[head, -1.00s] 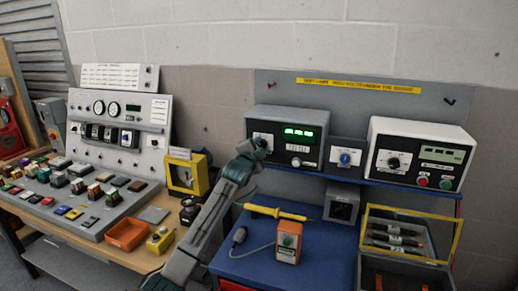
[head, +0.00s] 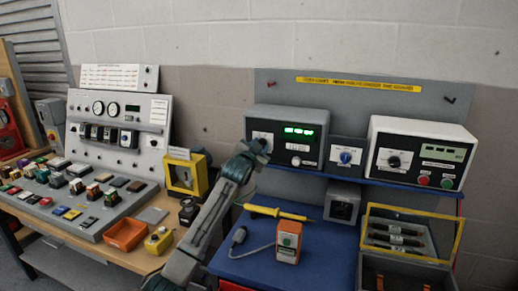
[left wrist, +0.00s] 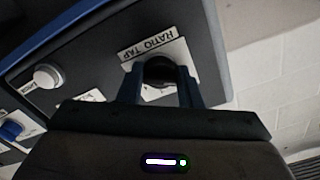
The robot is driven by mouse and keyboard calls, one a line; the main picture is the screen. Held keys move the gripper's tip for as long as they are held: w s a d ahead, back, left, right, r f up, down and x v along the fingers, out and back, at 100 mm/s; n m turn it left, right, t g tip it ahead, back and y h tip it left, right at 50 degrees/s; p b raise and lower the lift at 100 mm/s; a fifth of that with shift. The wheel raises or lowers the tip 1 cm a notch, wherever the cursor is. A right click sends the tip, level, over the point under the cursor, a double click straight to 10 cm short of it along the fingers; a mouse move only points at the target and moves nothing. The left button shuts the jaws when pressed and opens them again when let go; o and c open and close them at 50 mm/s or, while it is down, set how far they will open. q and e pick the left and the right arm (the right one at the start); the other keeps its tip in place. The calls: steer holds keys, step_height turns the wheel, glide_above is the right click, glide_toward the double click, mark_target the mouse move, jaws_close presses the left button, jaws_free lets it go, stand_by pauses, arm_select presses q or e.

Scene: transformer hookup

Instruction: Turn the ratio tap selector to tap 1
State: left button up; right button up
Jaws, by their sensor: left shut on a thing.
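The ratio tap selector (left wrist: 159,72) is a dark round knob under a white "RATIO TAP" label (left wrist: 152,48) in the left wrist view. My left gripper (left wrist: 158,88) has its two blue fingers on either side of the knob and is shut on it. In the head view my left gripper (head: 256,147) reaches the left end of the grey ratio meter (head: 288,125), which has a lit green display. There the gripper covers the knob, and I cannot read which tap it points to. My right gripper is not in view.
A blue knob (head: 346,156) sits on a small panel right of the meter. A white unit (head: 420,150) with a black dial stands further right.

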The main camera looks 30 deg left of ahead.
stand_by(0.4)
arm_select(q)
steer(key=o, duration=1)
steer(key=shift+c, duration=0.2)
steer(key=shift+s, duration=0.1)
steer(key=b+v, duration=0.4)
steer(key=v, duration=0.6)
steer(key=shift+s, duration=0.3)
